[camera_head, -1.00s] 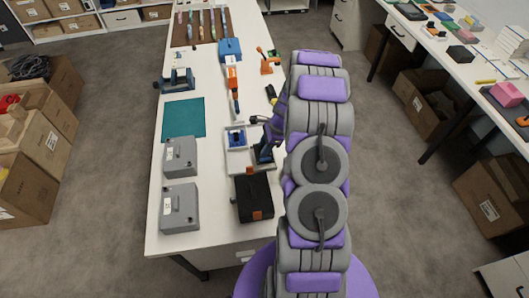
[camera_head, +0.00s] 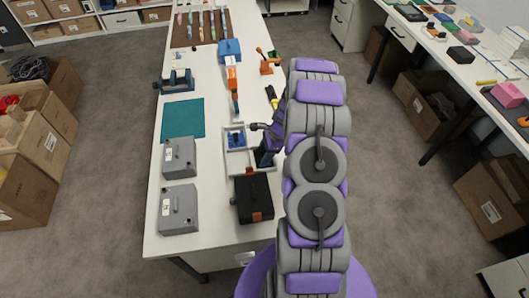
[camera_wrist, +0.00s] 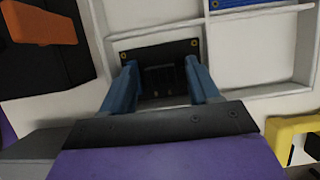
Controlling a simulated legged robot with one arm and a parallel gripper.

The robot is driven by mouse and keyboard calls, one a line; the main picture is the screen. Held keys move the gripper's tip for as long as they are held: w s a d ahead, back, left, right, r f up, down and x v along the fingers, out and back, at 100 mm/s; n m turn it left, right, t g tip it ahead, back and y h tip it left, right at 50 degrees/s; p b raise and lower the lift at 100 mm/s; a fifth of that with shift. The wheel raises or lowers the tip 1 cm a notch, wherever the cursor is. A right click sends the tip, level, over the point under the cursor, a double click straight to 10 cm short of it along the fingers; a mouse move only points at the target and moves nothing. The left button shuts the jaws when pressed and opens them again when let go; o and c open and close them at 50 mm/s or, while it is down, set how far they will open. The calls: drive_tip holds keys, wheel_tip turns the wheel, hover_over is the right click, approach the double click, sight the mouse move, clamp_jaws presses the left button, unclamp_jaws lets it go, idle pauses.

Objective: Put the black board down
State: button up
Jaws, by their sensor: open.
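The black board (camera_wrist: 152,54) lies in a compartment of the white tray (camera_wrist: 262,96), seen in the wrist view. It is dark, with small brass-coloured rings at its corners. My gripper (camera_wrist: 161,70) is open, with its two blue fingers on either side of the board's near part. I cannot tell whether either finger touches it. In the head view my gripper (camera_head: 264,154) is low over the right side of the tray (camera_head: 229,168), and the black board is hidden there. A blue board (camera_head: 236,139) sits in another compartment; its edge also shows in the wrist view (camera_wrist: 236,3).
A black box (camera_head: 253,197) with an orange latch stands just in front of the tray. Two grey boxes (camera_head: 180,157) and a teal mat (camera_head: 183,118) are to the left. A yellow-and-black tool (camera_head: 271,96) lies behind my gripper.

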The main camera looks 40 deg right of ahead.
drive_tip(key=p+v, duration=0.3)
drive_tip(key=v, duration=0.9)
drive_tip(key=s+a+r+n+g, duration=0.25)
drive_tip(key=a+r+n, duration=0.45)
drive_tip(key=a+r, duration=0.45)
drive_tip(key=s+a+r+n+h, duration=0.1)
drive_tip(key=s+a+r+n, duration=0.4)
drive_tip(key=s+a, duration=0.3)
drive_tip(key=s+a+r+n+h, duration=0.2)
drive_tip(key=s+a+r+n, duration=0.3)
drive_tip(key=s+a, duration=0.25)
drive_tip(key=s+a+r+n+g+h, duration=0.1)
drive_tip(key=s+n, duration=0.5)
drive_tip(key=s, duration=0.6)
drive_tip(key=shift+s+a+r, duration=0.2)
drive_tip(key=shift+s+r, duration=0.05)
drive_tip(key=shift+s, duration=0.1)
